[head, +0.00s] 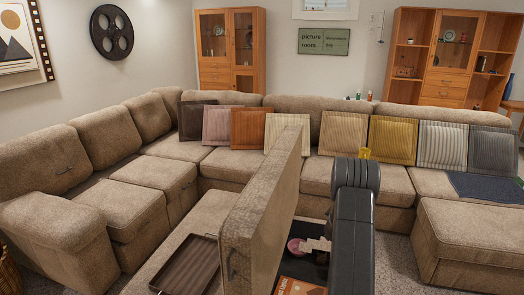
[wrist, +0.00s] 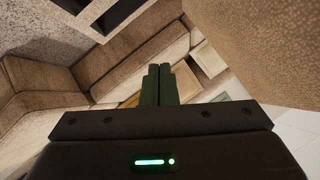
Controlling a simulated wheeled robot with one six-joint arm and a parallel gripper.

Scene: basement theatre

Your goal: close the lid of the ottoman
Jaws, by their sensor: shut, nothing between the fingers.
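The ottoman's lid (head: 262,205) is a thick beige upholstered panel. My dark arm covers the right part of the opening. My gripper (wrist: 157,70) shows in the wrist view, fingers together and empty; the arm hides it in the head view. A beige fabric surface (wrist: 272,45) fills the wrist view's upper right, perhaps the lid.
A brown tray (head: 188,268) lies on a beige seat left of the lid. A large sectional sofa (head: 150,200) with several pillows wraps the left and back. A beige block seat (head: 470,240) stands at right. Carpet shows between it and my arm.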

